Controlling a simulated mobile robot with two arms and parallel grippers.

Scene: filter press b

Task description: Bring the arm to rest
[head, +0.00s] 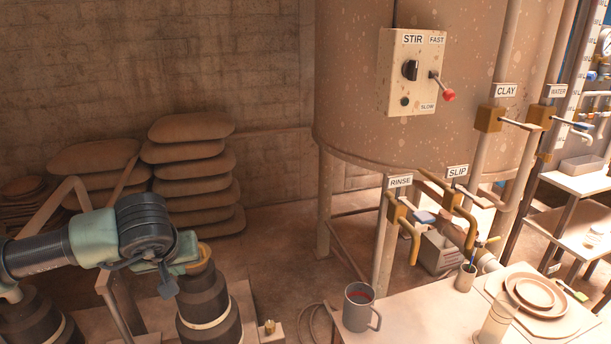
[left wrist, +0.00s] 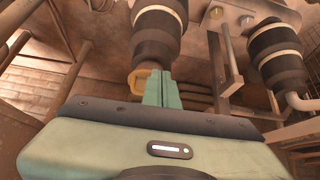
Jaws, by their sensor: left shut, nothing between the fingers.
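My left arm reaches in from the left in the head view. Its left gripper (head: 188,267) is beside a brass ring (head: 204,258) at the top of a dark ribbed cylinder (head: 208,310). In the left wrist view the gripper's green fingers (left wrist: 161,78) are together with nothing between them. The brass ring (left wrist: 137,82) shows just to the left of the fingertips there, by the end of the ribbed cylinder (left wrist: 157,38). I cannot tell whether the fingers touch the ring. My right gripper is not in view.
A large tank (head: 350,85) with a stir switch box (head: 412,72) stands behind. Labelled valves, including rinse (head: 398,208) and slip (head: 458,195), hang over a table holding a mug (head: 358,307) and plates (head: 535,292). Stacked sacks (head: 190,160) lie by the wall.

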